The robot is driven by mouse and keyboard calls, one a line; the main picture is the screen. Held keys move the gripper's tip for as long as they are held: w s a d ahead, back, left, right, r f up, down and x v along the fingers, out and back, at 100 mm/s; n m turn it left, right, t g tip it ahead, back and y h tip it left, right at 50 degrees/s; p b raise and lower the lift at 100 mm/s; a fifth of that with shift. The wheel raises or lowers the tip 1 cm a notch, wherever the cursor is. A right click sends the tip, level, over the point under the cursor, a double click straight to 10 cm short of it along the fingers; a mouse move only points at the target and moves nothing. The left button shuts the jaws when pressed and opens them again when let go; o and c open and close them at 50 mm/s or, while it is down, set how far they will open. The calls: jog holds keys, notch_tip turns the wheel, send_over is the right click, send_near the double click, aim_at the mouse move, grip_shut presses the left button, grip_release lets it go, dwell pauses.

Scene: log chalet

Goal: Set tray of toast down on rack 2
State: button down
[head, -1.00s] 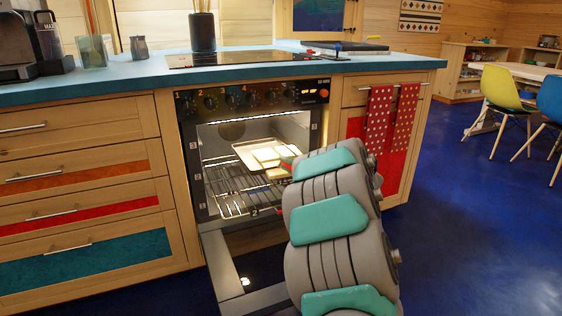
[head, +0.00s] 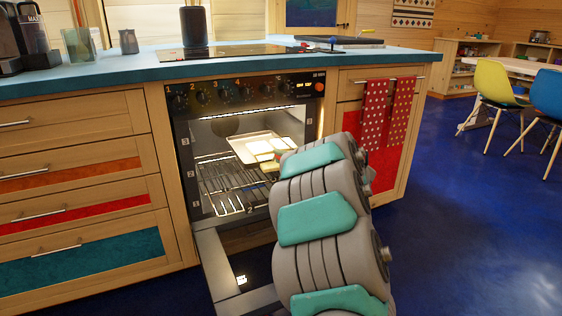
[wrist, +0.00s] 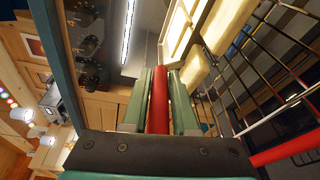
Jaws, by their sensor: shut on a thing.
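The tray (head: 243,142) is a shallow, pale metal tray with several pale slices of toast (head: 262,147) on it. It is inside the open oven, above the wire rack (head: 218,187) beside the label 2. I cannot tell whether it touches the rack. My gripper (wrist: 158,88) has its green fingers shut on a red handle (wrist: 158,105) at the tray's near side. In the wrist view, toast (wrist: 194,68) lies just beyond the fingers and rack wires (wrist: 285,72) show to the right. In the head view my arm hides most of the gripper and the tray's near right part.
The oven door (head: 228,265) hangs open below. Numbered labels mark the oven's side walls. Wooden drawers (head: 85,190) stand left; a cabinet with a red dotted towel (head: 376,115) stands close right of my arm.

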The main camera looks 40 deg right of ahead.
jog(key=shift+f+b, duration=2.85)
jog(key=shift+f, duration=1.4)
jog(key=c, duration=0.6)
grip_release()
jog(key=s, duration=0.7)
jog(key=shift+s+r, duration=0.35)
jog(key=shift+r, duration=0.05)
